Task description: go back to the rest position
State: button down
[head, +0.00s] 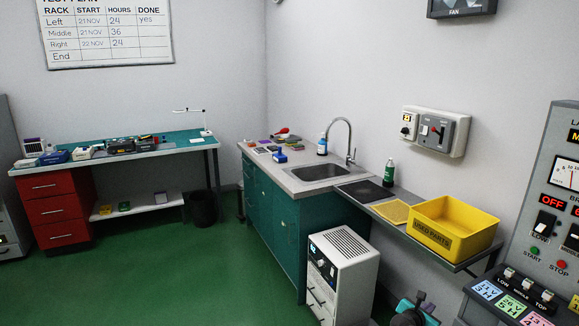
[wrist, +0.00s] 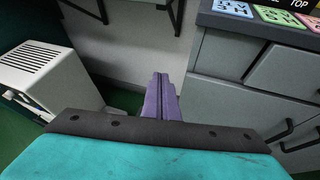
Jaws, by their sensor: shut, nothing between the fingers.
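My gripper (wrist: 160,80) shows in the wrist view as two purple fingers pressed together, with nothing between them. It points forward over the gap between the white vented unit on the left and the grey cabinet on the right. It touches nothing that I can see. In the head view only a teal and dark part of my arm shows at the bottom edge, right of the middle.
The white vented unit (head: 341,262) stands in front of the green sink cabinet (head: 270,207). A yellow "USED PARTS" bin (head: 432,239) sits on the side shelf. A control console (head: 545,215) stands at the right. The green floor (head: 160,270) at the left is clear.

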jog(key=s+a+f+m+g+y, duration=0.2)
jog(key=s+a+f+m+g, duration=0.15)
jog(key=s+a+f, duration=0.85)
jog(key=s+a+f+m+g+y, duration=0.25)
jog(key=s+a+f+m, duration=0.4)
jog(key=f, duration=0.65)
jog(key=s+a+f+m+g+y, duration=0.2)
jog(key=s+a+m+g, duration=0.2)
jog(key=s+a+m, duration=0.3)
jog(key=s+a+f+m+g+y, duration=0.2)
jog(key=s+a+m, duration=0.5)
jog(key=s+a, duration=0.4)
jog(key=s+g+y, duration=0.1)
jog(key=s+g, duration=0.1)
jog(key=s, duration=0.3)
jog(key=shift+s+y, duration=0.35)
jog(key=shift+s, duration=0.05)
jog(key=shift+f, duration=0.1)
jog(key=shift+d, duration=0.1)
